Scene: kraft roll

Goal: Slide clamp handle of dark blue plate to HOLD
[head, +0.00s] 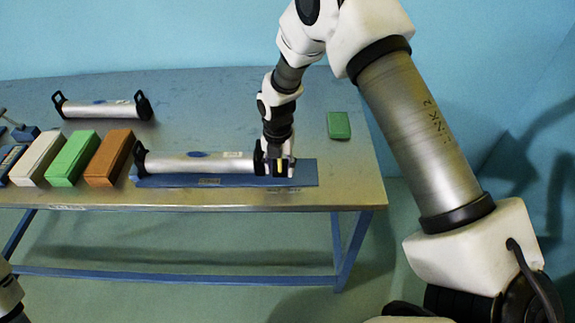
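A dark blue plate (306,174) lies along the front edge of the table. A silver roll (195,164) with black end brackets lies along it. My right gripper (281,170) points down over the plate, just right of the roll's right end. A small pale yellow piece shows between its fingers; I cannot tell whether the fingers grip it. The clamp handle and any HOLD mark are not clearly visible, partly hidden by the gripper. Only a piece of my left arm shows at the lower left; its gripper is out of view.
A second silver roll (104,108) lies at the back left. White (37,158), green (72,158) and orange (109,158) blocks stand left of the plate, with small blue items beyond. A green box (339,125) lies at the right. The table's (215,110) middle back is clear.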

